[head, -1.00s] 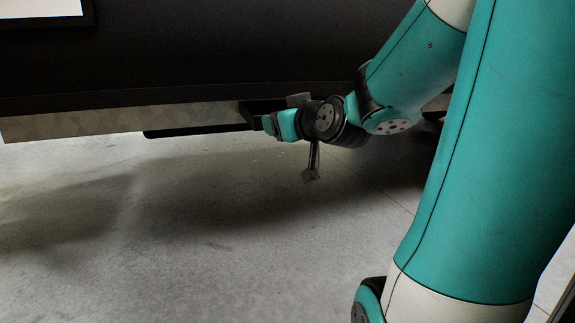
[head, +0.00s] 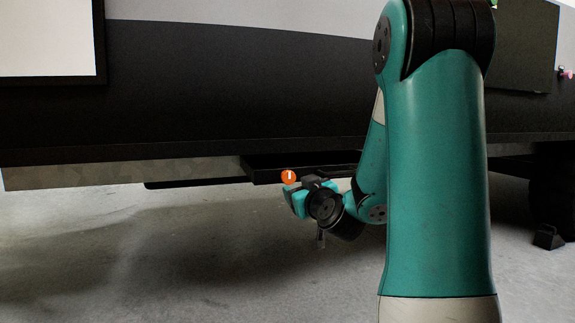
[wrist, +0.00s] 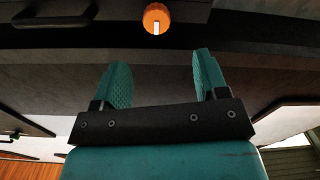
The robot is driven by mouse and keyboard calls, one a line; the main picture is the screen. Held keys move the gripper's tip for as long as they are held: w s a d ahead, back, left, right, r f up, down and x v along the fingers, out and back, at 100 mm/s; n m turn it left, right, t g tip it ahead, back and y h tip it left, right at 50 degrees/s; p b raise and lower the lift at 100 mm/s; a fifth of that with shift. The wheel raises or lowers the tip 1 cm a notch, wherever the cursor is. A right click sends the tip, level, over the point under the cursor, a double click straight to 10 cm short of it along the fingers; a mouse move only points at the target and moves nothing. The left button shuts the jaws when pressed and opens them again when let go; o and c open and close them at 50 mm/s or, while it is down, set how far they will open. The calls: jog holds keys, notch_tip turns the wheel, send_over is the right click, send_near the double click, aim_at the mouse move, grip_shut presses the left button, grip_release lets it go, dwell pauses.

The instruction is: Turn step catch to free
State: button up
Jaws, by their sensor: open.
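The step catch is a round orange knob with a white mark (head: 289,176), at the front of the dark step housing (head: 262,170) under the caravan's side. In the wrist view the knob (wrist: 157,18) is at the top, its white mark pointing roughly straight down the picture. My gripper (wrist: 160,66) is open and empty, its two teal fingers pointing towards the knob. The knob lies beyond the fingertips, roughly centred between them and apart from them. In the head view my gripper (head: 297,200) is just below the knob, and my wrist partly hides it.
A black bar handle (wrist: 55,21) shows left of the knob in the wrist view. The dark caravan side (head: 230,85) rises above, with a pale lower rail (head: 80,175). A wheel (head: 553,200) and chock (head: 548,238) stand at the right. The concrete floor (head: 190,270) below is clear.

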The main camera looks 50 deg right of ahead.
aim_at(289, 178)
jog(key=p+x, duration=0.7)
jog(key=x, duration=0.4)
jog(key=shift+s+d+r, duration=0.1)
jog(key=shift+d+r, duration=0.05)
jog(key=shift+w+d+p, duration=0.35)
jog(key=shift+w+p, duration=0.05)
jog(key=shift+w, duration=0.1)
jog(key=c, duration=0.9)
